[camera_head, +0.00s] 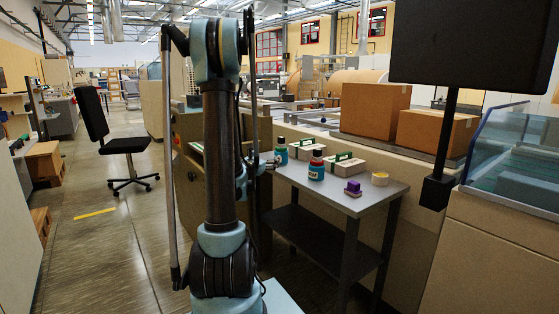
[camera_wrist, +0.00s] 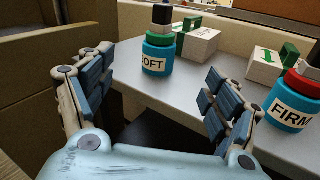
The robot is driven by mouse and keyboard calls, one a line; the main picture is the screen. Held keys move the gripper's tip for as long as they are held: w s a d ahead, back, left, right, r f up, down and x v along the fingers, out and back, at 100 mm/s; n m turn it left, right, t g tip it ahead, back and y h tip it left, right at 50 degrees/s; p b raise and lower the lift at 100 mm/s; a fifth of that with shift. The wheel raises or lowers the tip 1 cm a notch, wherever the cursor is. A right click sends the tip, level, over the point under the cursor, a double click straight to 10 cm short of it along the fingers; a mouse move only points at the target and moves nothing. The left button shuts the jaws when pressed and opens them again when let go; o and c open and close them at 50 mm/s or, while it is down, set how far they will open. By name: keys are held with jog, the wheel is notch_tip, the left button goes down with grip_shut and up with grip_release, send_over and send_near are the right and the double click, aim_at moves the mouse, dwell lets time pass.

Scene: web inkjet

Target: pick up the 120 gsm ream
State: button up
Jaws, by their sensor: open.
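Two white ream-like packs with green marks stand on the grey table: one farther back (camera_head: 307,148) and one nearer (camera_head: 342,167). They also show in the wrist view, one at top centre (camera_wrist: 204,46) and one at right (camera_wrist: 266,64). I cannot read a weight on either, so I cannot tell which is the 120 gsm ream. My gripper (camera_wrist: 157,84) is open and empty, its fingers spread at the table's left end. The teal bottle labelled SOFT (camera_wrist: 157,60) shows beyond the gap between the fingers. In the head view my gripper (camera_head: 264,163) is small and partly hidden.
The teal FIRM bottle with a red cap (camera_wrist: 291,108) stands before the right-hand pack. Cardboard boxes (camera_head: 375,108) stand behind. A tan cabinet borders the left.

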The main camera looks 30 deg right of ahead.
aim_at(279, 150)
jog(key=shift+n, duration=0.9)
jog(key=x, duration=1.3)
jog(key=shift+a+f, duration=0.1)
jog(key=shift+x, duration=2.9)
jog(key=shift+s, duration=0.1)
jog(key=c, duration=1.3)
